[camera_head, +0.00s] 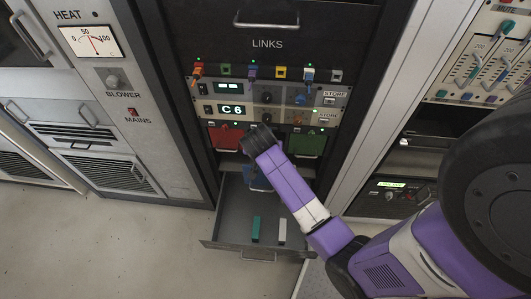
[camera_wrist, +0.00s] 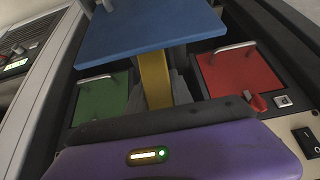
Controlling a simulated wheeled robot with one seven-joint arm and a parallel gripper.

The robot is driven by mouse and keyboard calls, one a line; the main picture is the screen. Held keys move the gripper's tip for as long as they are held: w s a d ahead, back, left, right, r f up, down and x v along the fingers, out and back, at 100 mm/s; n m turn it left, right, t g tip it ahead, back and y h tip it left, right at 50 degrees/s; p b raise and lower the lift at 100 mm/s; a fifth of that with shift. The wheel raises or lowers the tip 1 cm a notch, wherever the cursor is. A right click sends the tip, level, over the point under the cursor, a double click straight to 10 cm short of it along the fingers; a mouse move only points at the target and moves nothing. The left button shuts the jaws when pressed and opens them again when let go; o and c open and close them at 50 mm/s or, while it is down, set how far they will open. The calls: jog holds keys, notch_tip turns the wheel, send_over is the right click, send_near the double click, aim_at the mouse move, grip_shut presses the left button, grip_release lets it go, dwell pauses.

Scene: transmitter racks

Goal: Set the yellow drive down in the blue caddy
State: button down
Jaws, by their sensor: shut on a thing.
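In the wrist view my gripper (camera_wrist: 160,88) has its dark fingers on both sides of the yellow drive (camera_wrist: 154,76) and is shut on it. The blue caddy (camera_wrist: 150,28) shows as a broad flat blue panel just beyond the drive and hides its far end. I cannot tell whether drive and caddy touch. In the head view a bit of blue (camera_head: 256,180) shows under my wrist, above the open drawer; my arm hides the yellow drive and my fingers there.
A red caddy (camera_head: 225,137) and a green caddy (camera_head: 306,143) flank the blue one. Below, an open grey drawer (camera_head: 222,220) holds a teal block (camera_head: 256,229) and a white block (camera_head: 282,231). Panels with plugs and knobs (camera_head: 266,97) sit above. Rack sides hem my arm in.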

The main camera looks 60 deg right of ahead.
jog(key=x, duration=0.3)
jog(key=shift+a+f, duration=0.1)
jog(key=shift+f, duration=0.1)
jog(key=shift+w+d+r+y+p, duration=0.1)
jog(key=shift+d+r+y+p, duration=0.25)
jog(key=shift+p, duration=0.2)
jog(key=shift+w+d+r+g+y+p, duration=0.1)
jog(key=shift+d+g+y+p, duration=0.15)
jog(key=shift+y+p, duration=0.3)
jog(key=shift+w+d+g+y+p, duration=0.1)
jog(key=shift+d+g+y+p, duration=0.2)
jog(key=shift+y, duration=0.4)
jog(key=shift+s+a+f, duration=0.1)
jog(key=shift+a+f, duration=0.1)
jog(key=shift+f, duration=0.7)
jog(key=shift+s+a+f, duration=0.1)
jog(key=shift+a+f, duration=0.05)
jog(key=shift+f, duration=0.75)
jog(key=c, duration=1.1)
grip_release()
jog(key=shift+f, duration=0.1)
jog(key=shift+w, duration=0.15)
